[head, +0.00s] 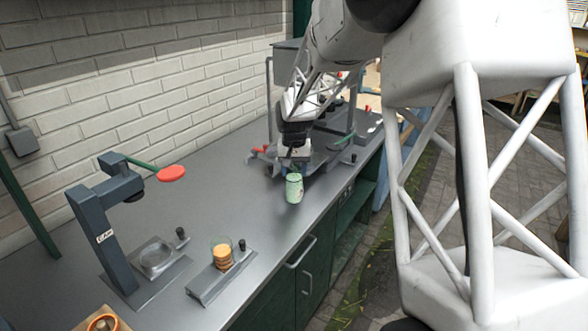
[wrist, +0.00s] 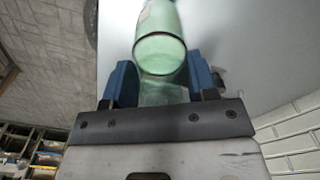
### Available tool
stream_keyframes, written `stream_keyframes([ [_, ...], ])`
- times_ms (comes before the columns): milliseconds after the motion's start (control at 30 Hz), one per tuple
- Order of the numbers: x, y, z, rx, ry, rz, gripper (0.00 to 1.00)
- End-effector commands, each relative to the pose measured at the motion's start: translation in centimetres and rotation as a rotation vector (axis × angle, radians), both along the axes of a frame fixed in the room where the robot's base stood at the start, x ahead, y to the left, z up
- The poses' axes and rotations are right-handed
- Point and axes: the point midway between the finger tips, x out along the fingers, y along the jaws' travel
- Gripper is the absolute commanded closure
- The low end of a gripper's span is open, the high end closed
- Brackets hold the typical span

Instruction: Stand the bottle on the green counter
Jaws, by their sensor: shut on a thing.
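The bottle (head: 294,189) is pale green glass with a lighter patch like a label. In the head view it hangs roughly upright below my gripper (head: 293,158), over the front part of the counter. My gripper is shut on its upper part. The wrist view shows the bottle (wrist: 160,50) in front of my blue fingers (wrist: 162,82), with part of the green glass between them. The counter (head: 215,170) has a grey metal top and dark green cabinet fronts. I cannot tell whether the bottle's base touches the top.
A dark press stand (head: 105,235) with a red-ended lever (head: 171,173) stands at the left. A small metal fixture holds a jar of orange-brown discs (head: 222,255) near the front edge. A metal frame with red-handled parts (head: 262,150) is behind my gripper. Bare counter lies left of the bottle.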

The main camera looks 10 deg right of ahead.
Motion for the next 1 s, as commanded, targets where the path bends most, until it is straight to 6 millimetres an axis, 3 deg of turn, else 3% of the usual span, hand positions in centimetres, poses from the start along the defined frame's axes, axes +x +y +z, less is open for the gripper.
stream_keyframes([
  [1000,0.0,0.0,-1.6,0.000,0.000,0.000,0.76],
])
